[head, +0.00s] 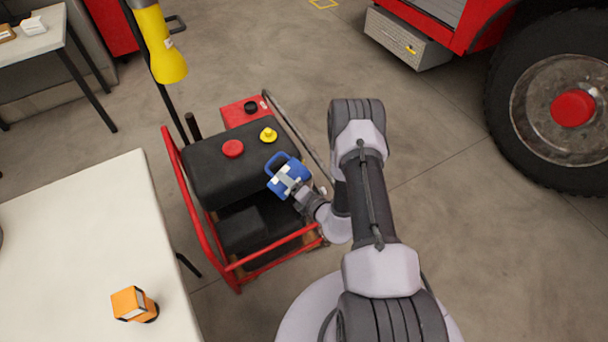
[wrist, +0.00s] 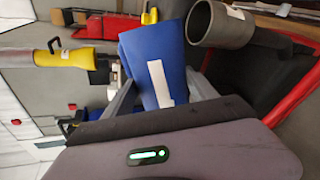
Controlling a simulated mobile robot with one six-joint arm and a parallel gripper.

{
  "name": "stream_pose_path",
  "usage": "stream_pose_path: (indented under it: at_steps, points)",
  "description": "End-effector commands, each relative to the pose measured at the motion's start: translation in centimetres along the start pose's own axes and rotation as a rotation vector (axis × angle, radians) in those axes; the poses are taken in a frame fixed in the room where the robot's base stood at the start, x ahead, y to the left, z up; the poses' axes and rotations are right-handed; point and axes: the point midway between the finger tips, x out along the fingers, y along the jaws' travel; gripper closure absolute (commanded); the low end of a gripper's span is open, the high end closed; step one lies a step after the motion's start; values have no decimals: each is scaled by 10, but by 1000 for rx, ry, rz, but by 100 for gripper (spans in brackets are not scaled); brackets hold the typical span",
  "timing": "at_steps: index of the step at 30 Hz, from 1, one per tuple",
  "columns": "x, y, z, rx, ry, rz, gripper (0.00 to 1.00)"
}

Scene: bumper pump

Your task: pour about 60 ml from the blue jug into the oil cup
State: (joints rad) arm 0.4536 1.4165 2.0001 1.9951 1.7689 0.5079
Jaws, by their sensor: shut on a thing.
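The blue jug (head: 288,170) with white patches is held over the right end of the black tank on the red-framed pump. My gripper (head: 291,184) is shut on it. In the wrist view the blue jug (wrist: 150,55), with a white strip, sits between the two grey fingers; I cannot tell its exact tilt or the liquid level. A small yellow fitting (head: 268,135) on top of the pump, just behind and left of the jug, looks like the oil cup. The jug is apart from it in the head view. No stream of liquid shows.
The pump's black tank (head: 215,175) has a red cap (head: 232,148) beside the yellow fitting. Its red frame (head: 190,205) surrounds it. A yellow lamp-like object (head: 160,45) stands behind. A white table (head: 75,240) with an orange item (head: 133,304) is at left.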

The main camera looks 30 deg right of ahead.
Motion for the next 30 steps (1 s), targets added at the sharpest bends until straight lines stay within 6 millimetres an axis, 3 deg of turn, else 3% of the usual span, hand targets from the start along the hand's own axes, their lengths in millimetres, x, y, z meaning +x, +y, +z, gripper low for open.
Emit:
stream_pose_path:
  at_steps: [30]
  points:
    - [0,0,1,73,26,1,86]
